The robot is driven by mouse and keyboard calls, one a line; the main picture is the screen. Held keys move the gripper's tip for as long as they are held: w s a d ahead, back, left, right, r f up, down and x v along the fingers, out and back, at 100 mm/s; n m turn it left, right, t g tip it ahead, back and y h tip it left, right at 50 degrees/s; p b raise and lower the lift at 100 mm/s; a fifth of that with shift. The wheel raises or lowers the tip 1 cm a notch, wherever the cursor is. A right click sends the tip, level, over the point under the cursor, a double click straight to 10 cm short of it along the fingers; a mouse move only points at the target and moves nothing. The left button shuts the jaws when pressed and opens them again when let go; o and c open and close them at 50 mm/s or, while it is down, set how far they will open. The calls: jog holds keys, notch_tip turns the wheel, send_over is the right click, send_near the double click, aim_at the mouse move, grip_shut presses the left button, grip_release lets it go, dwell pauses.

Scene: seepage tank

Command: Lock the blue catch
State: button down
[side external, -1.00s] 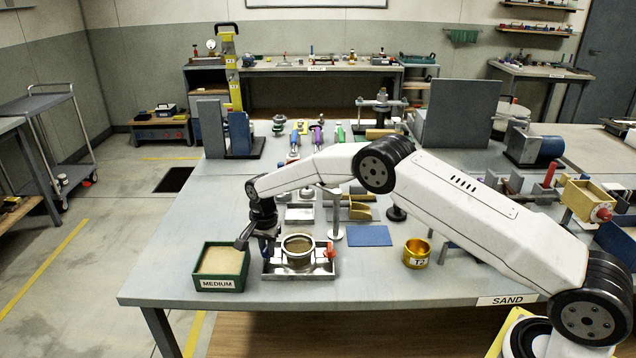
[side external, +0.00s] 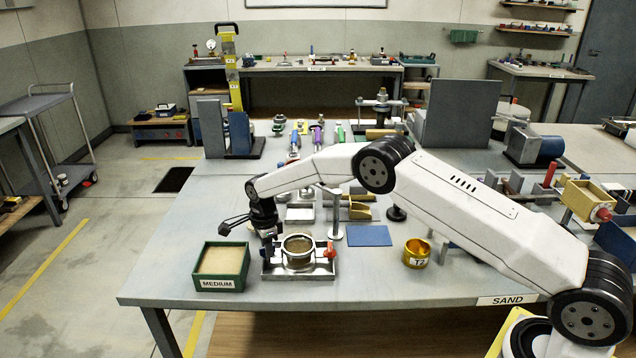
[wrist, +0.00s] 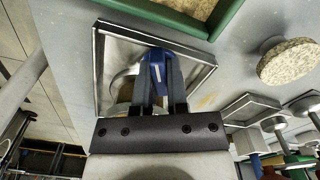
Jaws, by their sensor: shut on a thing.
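The blue catch (wrist: 157,66) shows between the two dark fingers of my gripper (wrist: 159,72) in the wrist view. The gripper is shut on it. In the side view my gripper (side external: 268,252) points down at the left side of the round metal tank (side external: 298,258), and I cannot make out the blue catch there. The tank stands in a shallow metal tray (side external: 300,276). A red-orange catch (side external: 330,251) is on the tank's right side. The fingers and palm hide part of the tank in the wrist view. I cannot tell whether the blue catch is locked.
A green box of sand labelled MEDIUM (side external: 221,284) stands close to the left of the tray. A gold cup labelled T2 (side external: 417,260) and a blue mat (side external: 369,235) lie to the right. The front strip of the table is clear.

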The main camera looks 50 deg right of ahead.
jog(key=m, duration=0.5)
dwell(0.4)
jog(key=c, duration=1)
grip_release()
jog(key=shift+r, duration=0.1)
jog(key=shift+r, duration=3.9)
